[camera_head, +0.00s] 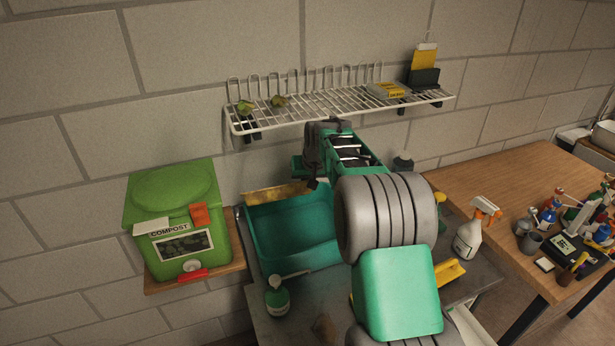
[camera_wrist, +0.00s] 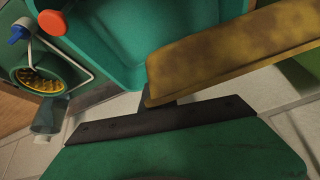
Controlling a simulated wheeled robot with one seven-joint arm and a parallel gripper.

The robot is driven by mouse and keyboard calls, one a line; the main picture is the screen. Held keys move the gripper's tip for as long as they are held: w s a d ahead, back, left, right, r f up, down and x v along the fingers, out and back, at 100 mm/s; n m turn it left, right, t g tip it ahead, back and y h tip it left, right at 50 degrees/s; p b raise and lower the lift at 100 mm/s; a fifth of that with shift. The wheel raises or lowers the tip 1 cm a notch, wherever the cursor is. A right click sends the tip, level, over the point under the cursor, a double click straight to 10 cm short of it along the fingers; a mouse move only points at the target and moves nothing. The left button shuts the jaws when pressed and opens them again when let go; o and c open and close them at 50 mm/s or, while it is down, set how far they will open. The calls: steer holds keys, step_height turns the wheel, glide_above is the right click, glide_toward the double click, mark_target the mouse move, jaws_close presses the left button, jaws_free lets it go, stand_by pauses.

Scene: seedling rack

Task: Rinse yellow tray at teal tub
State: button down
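The yellow tray (camera_head: 277,193) is over the back edge of the teal tub (camera_head: 300,238) in the head view. In the wrist view the tray (camera_wrist: 235,58) is tilted, with brown stains over its surface, above the teal tub (camera_wrist: 125,40). My gripper (camera_head: 313,183) reaches down from my arm at the tray's right end. In the wrist view my gripper (camera_wrist: 166,103) meets the tray's near edge with a dark finger and appears shut on it. The other finger is hidden. My arm covers the tub's right side.
A green compost bin (camera_head: 178,222) stands left of the tub. A wire shelf (camera_head: 335,103) hangs above. A green-labelled bottle (camera_head: 277,297) stands in front, and a spray bottle (camera_head: 470,235) at right. The wooden table (camera_head: 500,185) holds clutter at its right side.

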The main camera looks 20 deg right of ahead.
steer(key=shift+s+d+f+b, duration=0.1)
steer(key=shift+d+f+b, duration=0.2)
steer(key=shift+f+b, duration=1.55)
steer(key=shift+s+d+f+b, duration=0.1)
steer(key=shift+d+f+b, duration=0.35)
steer(key=shift+f, duration=2.65)
steer(key=shift+s+d+f+b, duration=0.15)
steer(key=shift+f+b, duration=1.05)
steer(key=shift+f, duration=1.3)
step_height(320, 180, up, 14)
steer(key=p, duration=0.7)
steer(key=shift+r, duration=0.2)
steer(key=shift+r+p, duration=1.05)
steer(key=shift+r, duration=0.9)
